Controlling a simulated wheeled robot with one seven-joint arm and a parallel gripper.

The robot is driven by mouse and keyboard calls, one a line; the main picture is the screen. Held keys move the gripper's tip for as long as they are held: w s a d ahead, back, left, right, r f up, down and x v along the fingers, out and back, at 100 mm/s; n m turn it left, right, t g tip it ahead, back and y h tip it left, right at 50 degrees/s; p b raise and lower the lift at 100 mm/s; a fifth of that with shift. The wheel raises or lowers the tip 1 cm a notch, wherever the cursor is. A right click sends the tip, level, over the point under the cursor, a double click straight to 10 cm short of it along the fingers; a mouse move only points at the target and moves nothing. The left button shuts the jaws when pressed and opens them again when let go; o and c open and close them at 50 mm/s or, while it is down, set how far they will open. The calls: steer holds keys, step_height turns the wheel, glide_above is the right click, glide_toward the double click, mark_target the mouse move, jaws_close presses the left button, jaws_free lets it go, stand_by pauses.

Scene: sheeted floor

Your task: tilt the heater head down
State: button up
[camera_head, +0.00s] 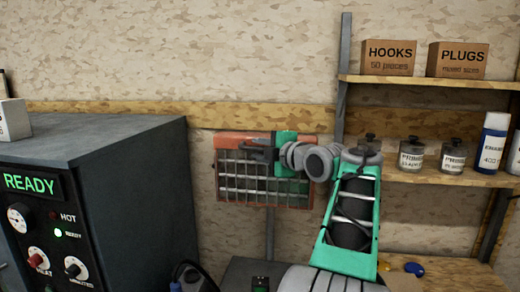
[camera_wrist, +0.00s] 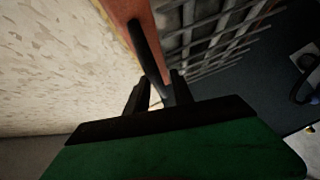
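The heater head (camera_head: 222,181) is an orange-red frame with a wire grille and pale bars, on a thin grey post against the wall. It looks close to upright in the head view. Its orange edge (camera_wrist: 122,12) and its grille (camera_wrist: 215,40) fill the top of the wrist view. A dark bar-shaped handle (camera_wrist: 147,45) sticks out from that edge. My gripper (camera_wrist: 158,82) has its fingers apart, with the handle's end between them; light shows in the gap. In the head view my gripper (camera_head: 262,150) is in front of the heater's upper part, partly covering it.
A dark machine (camera_head: 150,190) with a READY display stands at left. Shelves (camera_head: 430,176) at right hold cartons, jars and cans. The wall is close behind the heater.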

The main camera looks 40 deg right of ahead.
jaws_close()
stand_by(1.2)
